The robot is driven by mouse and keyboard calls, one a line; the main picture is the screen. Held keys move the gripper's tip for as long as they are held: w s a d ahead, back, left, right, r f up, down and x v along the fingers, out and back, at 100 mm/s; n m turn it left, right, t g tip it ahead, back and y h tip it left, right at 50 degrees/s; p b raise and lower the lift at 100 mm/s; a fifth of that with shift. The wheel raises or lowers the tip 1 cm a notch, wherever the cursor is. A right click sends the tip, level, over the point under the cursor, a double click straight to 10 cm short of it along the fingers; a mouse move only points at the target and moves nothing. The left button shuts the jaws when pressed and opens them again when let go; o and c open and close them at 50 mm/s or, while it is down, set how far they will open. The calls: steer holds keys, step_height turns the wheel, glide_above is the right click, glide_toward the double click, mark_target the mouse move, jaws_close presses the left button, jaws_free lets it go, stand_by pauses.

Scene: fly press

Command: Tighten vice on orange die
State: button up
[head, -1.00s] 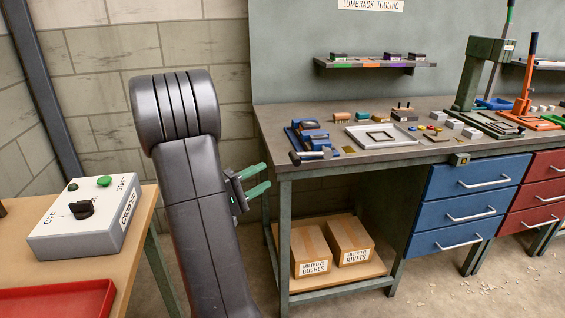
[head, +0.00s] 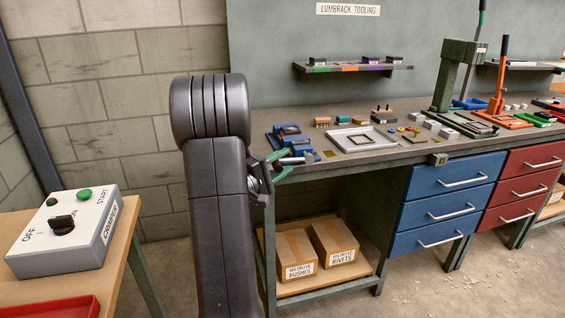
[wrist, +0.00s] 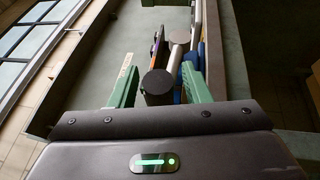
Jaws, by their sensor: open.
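The blue vice (head: 288,133) sits at the left end of the bench, with a silver bar (head: 299,160) at its front. My gripper (head: 287,161) is open at the vice's front, its green fingers overlapping the bar's left end in the head view. In the wrist view, a dark round knob (wrist: 157,84) lies between the two fingers; contact cannot be told. Silver and blue vice parts show beyond it. A small orange block (head: 322,121) stands on the bench behind and right of the vice. I cannot make out whether an orange die sits in the vice jaws.
A white tray (head: 337,149) with a dark frame lies right of the vice. A green press (head: 455,75) and an orange-levered press (head: 497,90) stand further right. Blue drawers (head: 448,202) are under the bench. A control box (head: 65,232) stands on the left table.

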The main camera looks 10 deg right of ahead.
steer(key=shift+d, duration=0.15)
steer(key=shift+c, duration=0.2)
steer(key=shift+w+r, duration=0.1)
jaws_close()
steer(key=shift+r, duration=0.1)
